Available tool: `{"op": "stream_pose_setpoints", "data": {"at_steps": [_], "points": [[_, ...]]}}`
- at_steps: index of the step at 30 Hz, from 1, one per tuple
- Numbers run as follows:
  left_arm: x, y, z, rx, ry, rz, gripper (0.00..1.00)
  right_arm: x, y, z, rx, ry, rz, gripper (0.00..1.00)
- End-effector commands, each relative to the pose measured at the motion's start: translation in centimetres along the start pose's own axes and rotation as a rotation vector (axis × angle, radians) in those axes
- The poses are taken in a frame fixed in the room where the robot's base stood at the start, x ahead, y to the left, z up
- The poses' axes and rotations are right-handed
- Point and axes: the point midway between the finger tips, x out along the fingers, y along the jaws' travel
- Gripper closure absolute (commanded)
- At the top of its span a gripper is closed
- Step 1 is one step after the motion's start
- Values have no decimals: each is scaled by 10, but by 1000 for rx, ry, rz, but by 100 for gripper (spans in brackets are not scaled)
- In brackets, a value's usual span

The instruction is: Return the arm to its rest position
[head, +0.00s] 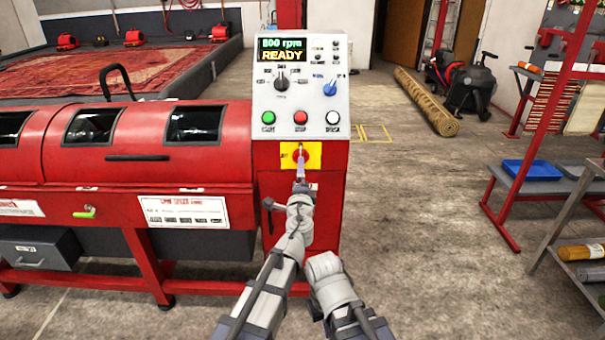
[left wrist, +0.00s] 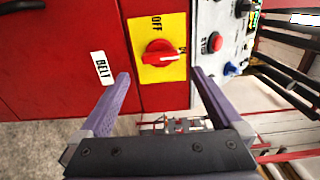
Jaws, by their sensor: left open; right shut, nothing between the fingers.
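My left gripper (head: 301,168) is at the end of the arm reaching forward to the red knob on the yellow switch plate (head: 314,148). In the left wrist view its purple fingers (left wrist: 160,92) are spread wide with nothing between them. The red knob (left wrist: 159,53) sits beyond the fingertips, apart from them, and its white mark points right in that view. In the head view the gripper covers part of the knob. My right gripper (head: 323,265) is low beside the left forearm, on its right. It is shut and holds nothing; its fingertips are hard to make out.
The red machine (head: 150,185) stands close in front, with its sloped control panel (head: 301,90) above the switch. Its display reads 800 rpm READY. A rolled rug (head: 427,102) and red-framed shelving (head: 540,120) are to the right. The floor between is clear.

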Motion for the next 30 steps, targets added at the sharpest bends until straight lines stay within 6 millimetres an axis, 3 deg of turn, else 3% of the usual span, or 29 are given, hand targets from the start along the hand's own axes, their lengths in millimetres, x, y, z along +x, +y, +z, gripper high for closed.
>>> {"op": "stream_pose_setpoints", "data": {"at_steps": [8,11,14,18,21,24,30], "points": [[0,2,6,-18,-18,6,0,0,0,0,0,0,0,100],[-6,10,37,-104,-105,39,0,0,0,0,0,0,0,100],[-21,33,90,-268,-273,114,0,0,0,0,0,0,0,100],[-65,90,162,-547,-557,290,0,0,0,0,0,0,0,100],[-108,134,191,-734,-743,449,0,0,0,0,0,0,0,100],[-151,170,198,-889,-886,613,0,0,0,0,0,0,0,100],[-219,209,184,-1100,-1057,898,0,0,0,0,0,0,0,100]]}}
